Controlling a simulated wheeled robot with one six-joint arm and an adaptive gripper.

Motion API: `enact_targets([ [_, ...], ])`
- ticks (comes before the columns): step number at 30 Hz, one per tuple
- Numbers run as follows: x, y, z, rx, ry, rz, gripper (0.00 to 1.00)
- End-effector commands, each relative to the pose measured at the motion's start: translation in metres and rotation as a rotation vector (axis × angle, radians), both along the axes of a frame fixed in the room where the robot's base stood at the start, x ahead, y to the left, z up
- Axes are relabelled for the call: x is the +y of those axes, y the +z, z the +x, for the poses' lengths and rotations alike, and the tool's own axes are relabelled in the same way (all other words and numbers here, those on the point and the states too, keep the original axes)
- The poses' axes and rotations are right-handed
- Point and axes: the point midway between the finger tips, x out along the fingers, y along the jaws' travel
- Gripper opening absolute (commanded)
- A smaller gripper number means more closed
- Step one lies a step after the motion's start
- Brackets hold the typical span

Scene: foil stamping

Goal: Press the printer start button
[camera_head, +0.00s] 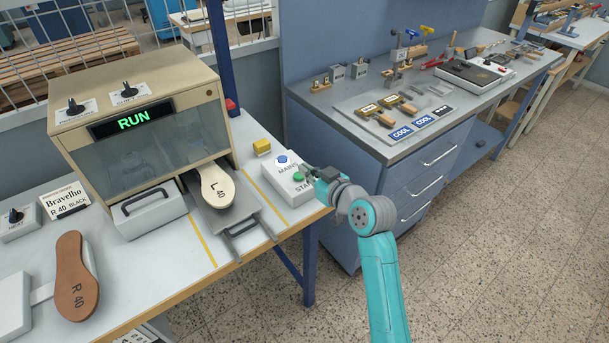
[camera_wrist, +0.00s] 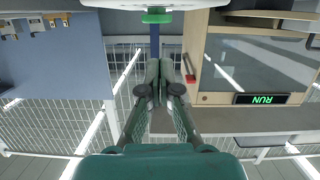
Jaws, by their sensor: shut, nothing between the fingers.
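The machine (camera_head: 135,135) at left is a beige cabinet with a clear front and a green RUN display (camera_head: 133,121). A white control box (camera_head: 285,187) stands at the table's right edge. It has a blue button (camera_head: 282,160) by MAINS and a green button (camera_head: 298,177) by START. My gripper (camera_head: 308,171) is at the box's right side, close to the green button. In the upside-down wrist view, my shut, empty fingers (camera_wrist: 165,66) appear apart from the green button (camera_wrist: 157,17). Contact cannot be told in the head view.
A tray with a shoe insole (camera_head: 214,185) sticks out of the machine, left of the control box. A yellow block (camera_head: 262,147) stands behind the box. A brown insole (camera_head: 76,278) lies at left. A blue tool bench (camera_head: 420,165) stands behind my arm. Open floor lies right.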

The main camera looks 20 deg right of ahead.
Motion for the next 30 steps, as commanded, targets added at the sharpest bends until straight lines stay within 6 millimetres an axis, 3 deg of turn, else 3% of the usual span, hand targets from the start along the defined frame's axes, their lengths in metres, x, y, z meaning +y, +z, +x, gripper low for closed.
enact_targets([
  [13, -0.021, 0.018, -0.064, -0.004, -0.002, 0.000, 0.00],
  [30, -0.023, 0.021, -0.073, -0.005, 0.001, 0.000, 0.00],
])
